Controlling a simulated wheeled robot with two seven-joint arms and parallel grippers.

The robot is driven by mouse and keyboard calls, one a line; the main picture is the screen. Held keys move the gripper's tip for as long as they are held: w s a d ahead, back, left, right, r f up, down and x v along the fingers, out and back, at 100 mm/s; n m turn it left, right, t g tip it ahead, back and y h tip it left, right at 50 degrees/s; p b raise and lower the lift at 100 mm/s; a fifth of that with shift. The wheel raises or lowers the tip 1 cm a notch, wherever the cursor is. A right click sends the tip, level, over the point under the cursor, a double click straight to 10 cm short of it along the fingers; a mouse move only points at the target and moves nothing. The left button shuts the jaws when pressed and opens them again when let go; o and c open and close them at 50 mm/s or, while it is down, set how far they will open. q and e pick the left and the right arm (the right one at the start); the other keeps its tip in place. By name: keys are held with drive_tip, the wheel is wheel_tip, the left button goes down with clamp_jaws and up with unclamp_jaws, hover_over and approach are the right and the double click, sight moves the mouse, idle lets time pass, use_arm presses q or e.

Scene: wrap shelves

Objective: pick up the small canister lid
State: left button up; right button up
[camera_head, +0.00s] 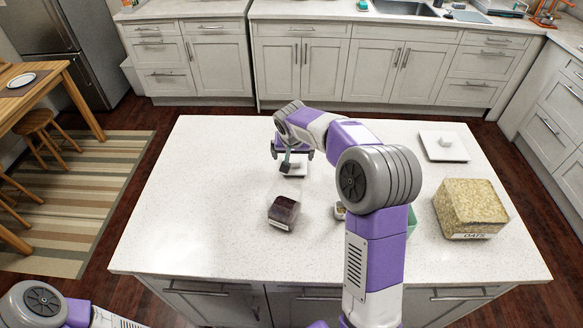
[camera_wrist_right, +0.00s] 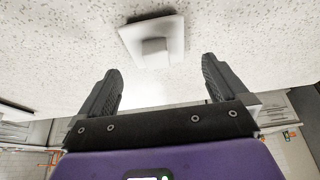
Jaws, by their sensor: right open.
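The small canister lid, a white square plate with a raised knob, lies on the white island top. In the head view the small lid (camera_head: 296,171) is partly hidden by my right gripper (camera_head: 291,155), which is over it. In the right wrist view the small lid (camera_wrist_right: 133,36) is just beyond the fingertips, with its knob roughly between the lines of the two fingers. My right gripper (camera_wrist_right: 160,82) is open, with nothing between its fingers. Part of my left arm shows at the bottom left of the head view; its gripper is out of the picture.
A clear canister with dark contents (camera_head: 283,212) stands nearer than the lid. An oats canister (camera_head: 470,208) and a larger white lid (camera_head: 430,150) are at the right. A green item (camera_head: 412,221) is partly hidden behind my right arm. The island's left side (camera_head: 190,210) is clear.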

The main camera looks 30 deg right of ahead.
sight(294, 160)
drive_tip(key=b+x, duration=0.1)
drive_tip(key=x, duration=0.5)
drive_tip(key=shift+s+d+f, duration=0.1)
drive_tip(key=shift+d+f, duration=0.1)
drive_tip(key=shift+f, duration=0.05)
drive_tip(key=shift+r, duration=0.1)
drive_tip(key=c, duration=0.8)
